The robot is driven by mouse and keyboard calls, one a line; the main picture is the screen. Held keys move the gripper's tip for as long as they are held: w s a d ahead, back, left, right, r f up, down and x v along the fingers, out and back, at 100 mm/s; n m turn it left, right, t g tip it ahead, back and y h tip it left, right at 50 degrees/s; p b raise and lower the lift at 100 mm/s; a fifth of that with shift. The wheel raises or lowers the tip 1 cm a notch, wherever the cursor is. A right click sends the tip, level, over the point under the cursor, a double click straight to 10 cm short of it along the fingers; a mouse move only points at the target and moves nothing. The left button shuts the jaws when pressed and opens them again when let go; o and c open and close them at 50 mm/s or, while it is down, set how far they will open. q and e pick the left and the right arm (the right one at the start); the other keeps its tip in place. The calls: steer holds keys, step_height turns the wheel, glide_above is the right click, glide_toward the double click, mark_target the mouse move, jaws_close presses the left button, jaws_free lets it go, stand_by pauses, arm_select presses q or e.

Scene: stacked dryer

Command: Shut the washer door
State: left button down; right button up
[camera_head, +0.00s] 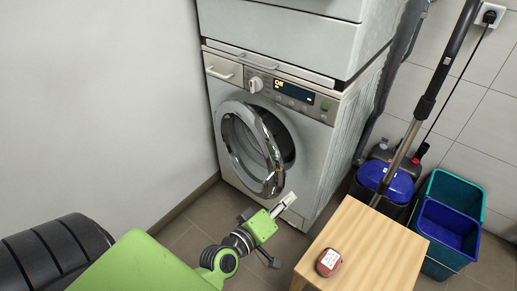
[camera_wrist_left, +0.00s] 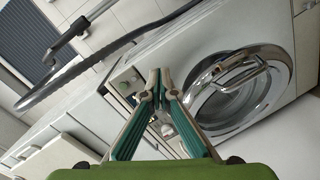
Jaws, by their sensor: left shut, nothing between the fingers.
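The white washer (camera_head: 270,90) stands against the wall below a second stacked machine. Its round chrome-rimmed door (camera_head: 237,150) stands partly open, swung out from the front, with the dark drum opening (camera_head: 284,140) showing at its right side. In the left wrist view the door's chrome ring (camera_wrist_left: 262,58) shows tilted, at the right. My left gripper (camera_head: 288,200) is low in front of the washer, to the lower right of the door and apart from it. Its teal fingers (camera_wrist_left: 160,80) are shut and empty. My right gripper is in neither view.
A wooden table (camera_head: 375,245) with a small red item (camera_head: 328,262) stands at the lower right. Blue and teal bins (camera_head: 447,225), a vacuum cleaner (camera_head: 385,180) and its tube are behind it. A bare wall (camera_head: 100,90) borders the left.

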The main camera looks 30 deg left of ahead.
arm_select(q)
steer(key=a+n+t+y, duration=0.1)
steer(key=a+n+y, duration=0.4)
steer(key=a+n, duration=0.25)
steer(key=n+y, duration=0.5)
glide_toward(260, 143)
steer(key=w+a, duration=0.2)
steer(key=a, duration=0.2)
steer(key=w, duration=0.1)
steer(key=w+d, duration=0.1)
steer(key=shift+w+g, duration=0.3)
steer(key=shift+w, duration=0.05)
steer(key=shift+w+d+r, duration=0.1)
steer(key=shift+w+d, duration=0.05)
steer(key=shift+w, duration=0.15)
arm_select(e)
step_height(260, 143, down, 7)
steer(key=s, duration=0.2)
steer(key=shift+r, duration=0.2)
arm_select(q)
steer(key=shift+m, duration=0.25)
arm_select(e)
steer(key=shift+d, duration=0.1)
